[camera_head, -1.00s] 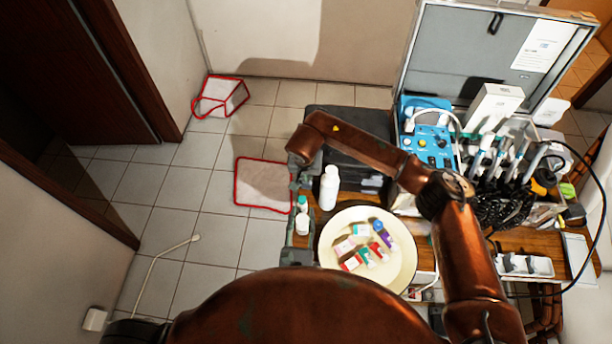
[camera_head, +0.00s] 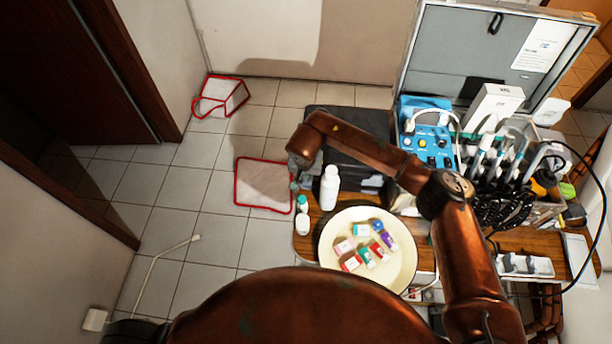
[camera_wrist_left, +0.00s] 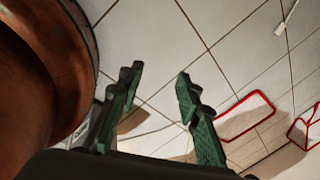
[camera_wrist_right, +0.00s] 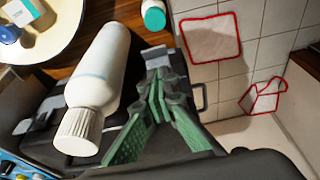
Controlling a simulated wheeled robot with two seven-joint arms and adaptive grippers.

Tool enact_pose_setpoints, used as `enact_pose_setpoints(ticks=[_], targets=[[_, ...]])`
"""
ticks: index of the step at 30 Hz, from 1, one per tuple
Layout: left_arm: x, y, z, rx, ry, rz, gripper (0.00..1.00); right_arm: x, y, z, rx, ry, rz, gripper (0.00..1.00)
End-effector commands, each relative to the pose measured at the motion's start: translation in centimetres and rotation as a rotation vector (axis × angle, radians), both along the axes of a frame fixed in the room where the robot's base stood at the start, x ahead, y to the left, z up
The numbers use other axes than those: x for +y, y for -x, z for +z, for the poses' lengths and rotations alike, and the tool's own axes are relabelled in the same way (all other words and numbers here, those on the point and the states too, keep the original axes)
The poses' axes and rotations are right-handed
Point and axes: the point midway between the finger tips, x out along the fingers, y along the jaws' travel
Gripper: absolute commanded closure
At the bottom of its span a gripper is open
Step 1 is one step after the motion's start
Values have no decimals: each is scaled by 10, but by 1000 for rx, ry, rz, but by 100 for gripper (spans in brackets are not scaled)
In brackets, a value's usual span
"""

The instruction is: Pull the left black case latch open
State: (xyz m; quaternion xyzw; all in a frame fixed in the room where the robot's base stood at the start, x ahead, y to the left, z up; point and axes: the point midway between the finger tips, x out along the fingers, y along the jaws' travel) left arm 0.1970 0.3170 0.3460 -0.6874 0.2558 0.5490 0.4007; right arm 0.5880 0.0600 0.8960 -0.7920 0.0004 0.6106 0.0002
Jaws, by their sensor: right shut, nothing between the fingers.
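The black case (camera_head: 345,125) lies on the wooden table, partly covered by my right arm. In the right wrist view its dark body (camera_wrist_right: 225,100) is close below my right gripper (camera_wrist_right: 160,78). A grey metal piece (camera_wrist_right: 154,55), apparently the left latch, is just beyond the fingertips; I cannot tell whether they touch it or whether it is open. The right gripper is shut and empty, beside the white bottle (camera_wrist_right: 97,85). In the head view it shows small (camera_head: 296,183) left of that bottle. My left gripper (camera_wrist_left: 157,75) is open and empty above the tiled floor.
The white bottle (camera_head: 329,188) is upright and close to the right gripper. An open grey case (camera_head: 440,60) holds dental gear at right. The floor to the left is mostly free.

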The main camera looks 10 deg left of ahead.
Motion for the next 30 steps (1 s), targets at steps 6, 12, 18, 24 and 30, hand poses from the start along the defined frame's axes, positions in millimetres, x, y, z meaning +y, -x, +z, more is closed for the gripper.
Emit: enact_pose_setpoints(ticks=[6,12,18,24,30], targets=[[17,120,-42,117,160,560,68,0,0,0,0,0,0,100],[23,169,-53,151,202,809,68,0,0,0,-4,0,1,100],[24,178,-64,158,205,843,68,0,2,-4,-43,2,3,100],[24,177,-63,158,205,839,68,0,3,-2,-45,0,-1,100],[24,177,-63,158,204,838,68,0,3,1,-46,0,-1,100]])
